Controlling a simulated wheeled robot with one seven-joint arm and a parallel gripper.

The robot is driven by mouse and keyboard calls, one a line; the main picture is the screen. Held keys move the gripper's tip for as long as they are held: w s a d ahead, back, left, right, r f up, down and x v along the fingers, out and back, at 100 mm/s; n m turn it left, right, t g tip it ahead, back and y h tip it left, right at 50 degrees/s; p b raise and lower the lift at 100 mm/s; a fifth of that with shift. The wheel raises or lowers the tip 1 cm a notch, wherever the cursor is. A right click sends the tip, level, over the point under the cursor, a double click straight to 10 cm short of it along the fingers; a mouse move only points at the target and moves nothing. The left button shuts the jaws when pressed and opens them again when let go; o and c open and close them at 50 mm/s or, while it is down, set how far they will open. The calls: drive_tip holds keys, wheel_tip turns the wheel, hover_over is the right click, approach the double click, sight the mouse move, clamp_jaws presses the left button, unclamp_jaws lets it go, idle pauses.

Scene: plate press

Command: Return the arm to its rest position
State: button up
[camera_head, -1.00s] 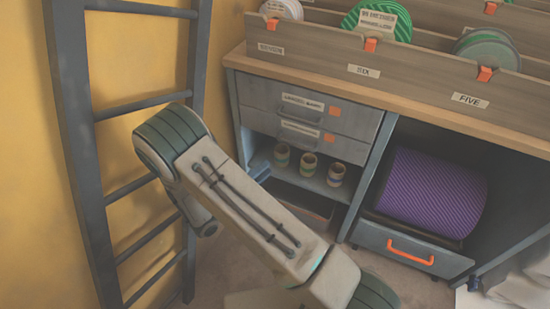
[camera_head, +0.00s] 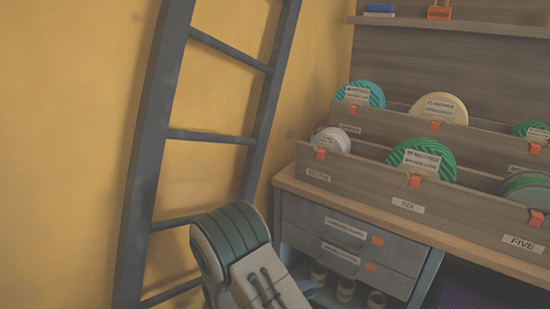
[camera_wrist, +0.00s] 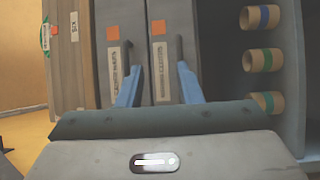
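My gripper (camera_wrist: 160,68) shows in the wrist view as two blue fingers with a clear gap between them. It is open and nothing is between the fingers. It faces the two grey drawers (camera_wrist: 180,28), which appear turned on their side in that view. I cannot tell how far the fingertips are from the drawer fronts. In the head view my arm's pale, dark-banded link (camera_head: 240,255) is at the bottom, left of the drawers (camera_head: 350,240). The gripper itself is out of the head view.
A dark ladder (camera_head: 150,170) leans by the yellow wall, close to my arm. Wooden racks with labelled discs (camera_head: 424,158) stand on the bench. Several cardboard rolls (camera_wrist: 264,60) sit in the shelf beside the drawers.

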drive_tip(key=s+d+r+m+g+y+p, duration=0.1)
drive_tip(key=s+d+r+g+y+p, duration=0.25)
drive_tip(key=r, duration=0.35)
drive_tip(key=s+d+r+m+g+y+p, duration=0.2)
drive_tip(key=s+r+g+p, duration=0.15)
drive_tip(key=r, duration=0.35)
drive_tip(key=s+d+r+m+g+y+p, duration=0.1)
drive_tip(key=s+d+r+g+y+p, duration=0.15)
drive_tip(key=r+p, duration=0.35)
drive_tip(key=s+r+t+y+p, duration=0.2)
drive_tip(key=r+y+p, duration=0.1)
drive_tip(key=r, duration=0.4)
drive_tip(key=s+a+r+t+y+p, duration=0.1)
drive_tip(key=s+r+t+y+p, duration=0.1)
drive_tip(key=r, duration=0.6)
drive_tip(key=s+r+t+y+p, duration=0.2)
drive_tip(key=r+y+p, duration=0.2)
drive_tip(key=r+p, duration=0.2)
drive_tip(key=shift+a+r+p, duration=0.15)
drive_tip(key=shift+r+p, duration=0.2)
drive_tip(key=shift+r, duration=0.4)
drive_tip(key=shift+s, duration=0.1)
